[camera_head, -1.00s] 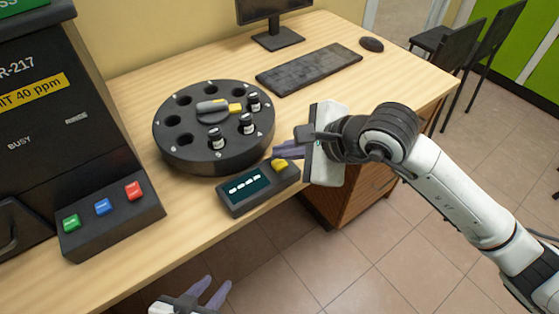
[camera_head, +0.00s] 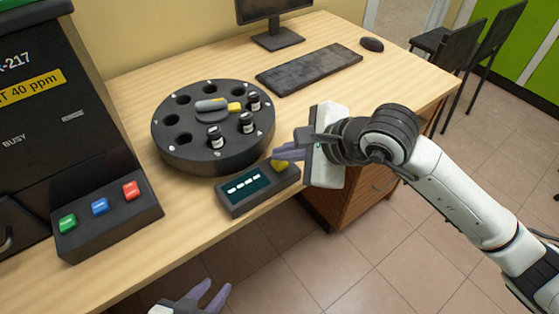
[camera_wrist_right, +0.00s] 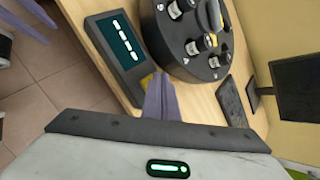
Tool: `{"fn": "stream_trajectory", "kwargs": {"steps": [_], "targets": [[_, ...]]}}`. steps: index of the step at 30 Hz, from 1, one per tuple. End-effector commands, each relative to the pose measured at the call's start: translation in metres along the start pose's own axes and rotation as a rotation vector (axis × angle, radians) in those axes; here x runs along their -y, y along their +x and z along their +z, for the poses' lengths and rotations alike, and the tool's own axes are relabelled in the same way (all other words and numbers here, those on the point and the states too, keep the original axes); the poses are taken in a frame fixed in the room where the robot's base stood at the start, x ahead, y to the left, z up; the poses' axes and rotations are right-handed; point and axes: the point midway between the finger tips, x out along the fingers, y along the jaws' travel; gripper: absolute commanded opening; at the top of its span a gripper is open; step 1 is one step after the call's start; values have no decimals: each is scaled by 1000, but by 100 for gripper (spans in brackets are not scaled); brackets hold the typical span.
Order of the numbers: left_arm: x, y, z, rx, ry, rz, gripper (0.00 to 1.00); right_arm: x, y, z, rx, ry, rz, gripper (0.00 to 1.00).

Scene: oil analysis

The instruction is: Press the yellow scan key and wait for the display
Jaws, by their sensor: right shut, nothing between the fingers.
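The yellow scan key (camera_head: 281,166) is on the right end of a small dark reader (camera_head: 235,208) at the table's front edge. The reader's display (camera_head: 246,184) shows a row of white dashes, also seen in the right wrist view (camera_wrist_right: 124,41). My right gripper (camera_head: 277,154) is shut and empty, its purple fingertips at the key and partly covering it. In the right wrist view the fingers (camera_wrist_right: 160,80) hide most of the key (camera_wrist_right: 147,80); I cannot tell whether they touch it. My left gripper (camera_head: 214,291) is open and empty, low at the front, off the table.
A round black carousel (camera_head: 190,155) with several vials stands just behind the reader. A dark analyser (camera_head: 40,120) with a green, blue and red button panel (camera_head: 110,222) stands at left. A keyboard (camera_head: 308,67), monitor (camera_head: 276,38) and mouse (camera_head: 371,44) are at the back.

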Motion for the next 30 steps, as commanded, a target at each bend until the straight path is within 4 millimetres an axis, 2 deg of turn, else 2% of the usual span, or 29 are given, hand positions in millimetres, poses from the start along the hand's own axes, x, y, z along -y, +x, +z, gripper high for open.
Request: {"fn": "stream_trajectory", "kwargs": {"steps": [30], "targets": [[1,8,8,-1,0,0,31,-6,8,-6,-1,0,0,0]]}}
